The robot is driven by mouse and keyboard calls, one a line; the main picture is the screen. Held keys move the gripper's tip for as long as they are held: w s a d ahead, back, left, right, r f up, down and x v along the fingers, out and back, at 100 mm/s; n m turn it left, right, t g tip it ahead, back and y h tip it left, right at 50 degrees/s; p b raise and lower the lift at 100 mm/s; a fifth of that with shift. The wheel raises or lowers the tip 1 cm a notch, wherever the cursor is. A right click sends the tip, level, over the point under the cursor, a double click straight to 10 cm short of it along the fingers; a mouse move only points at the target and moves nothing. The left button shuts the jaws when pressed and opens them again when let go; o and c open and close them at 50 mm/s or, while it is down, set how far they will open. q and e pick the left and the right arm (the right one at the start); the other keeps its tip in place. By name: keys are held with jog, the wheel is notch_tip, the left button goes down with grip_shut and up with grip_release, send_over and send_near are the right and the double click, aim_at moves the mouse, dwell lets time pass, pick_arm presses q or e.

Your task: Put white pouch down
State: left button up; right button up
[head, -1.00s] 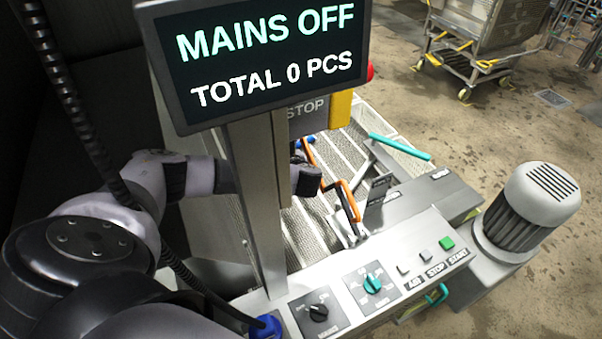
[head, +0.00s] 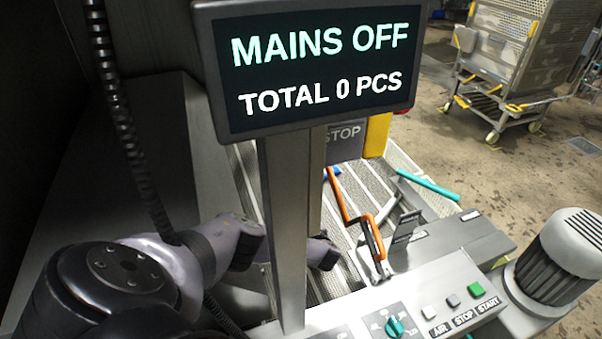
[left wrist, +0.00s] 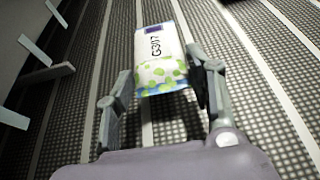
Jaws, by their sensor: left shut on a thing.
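The white pouch (left wrist: 157,50) shows in the left wrist view, with a dark printed square, the marking "G307" and a green-spotted end toward me. My left gripper (left wrist: 160,84) has a grey finger on each side of its near end and is shut on it. The pouch is over a perforated, slatted metal surface (left wrist: 65,125); I cannot tell whether it touches it. In the head view my left arm reaches behind the display post; the fingers and pouch are hidden there. My right gripper is not in view.
The display (head: 318,65) reads "MAINS OFF, TOTAL 0 PCS" on its metal post (head: 285,220). A control panel (head: 425,310) fills the near side. A wheeled cage cart (head: 515,50) stands far right. Pale tabs (left wrist: 35,50) project at left.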

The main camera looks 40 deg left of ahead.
pick_arm(q)
jog(key=shift+f+b, duration=0.5)
jog(key=shift+f, duration=1)
jog(key=shift+f, duration=0.15)
jog(key=o, duration=1.2)
